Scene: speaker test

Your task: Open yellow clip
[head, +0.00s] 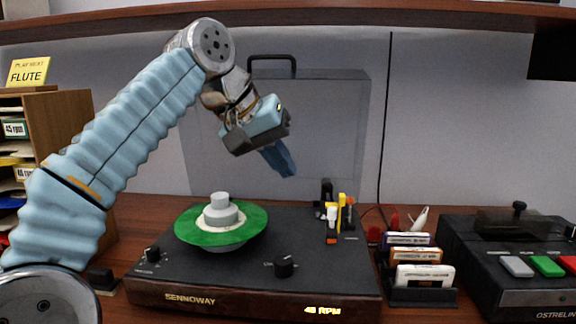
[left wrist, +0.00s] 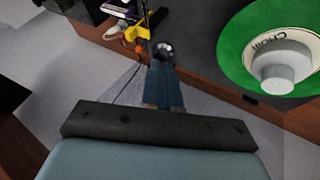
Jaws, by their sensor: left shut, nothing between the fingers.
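The yellow clip (head: 341,207) stands at the right rear of the record player, beside its tonearm parts. It also shows in the left wrist view (left wrist: 131,31), beyond my fingertips. My left gripper (head: 287,170) is shut and empty, pointing down and to the right in the air above the back of the player. In the left wrist view its blue fingers (left wrist: 163,85) are together and apart from the clip. Whether the clip is open or shut is too small to tell. My right gripper is not in view.
A clear lid (head: 318,120) rises behind. A shelf (head: 300,15) crosses overhead.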

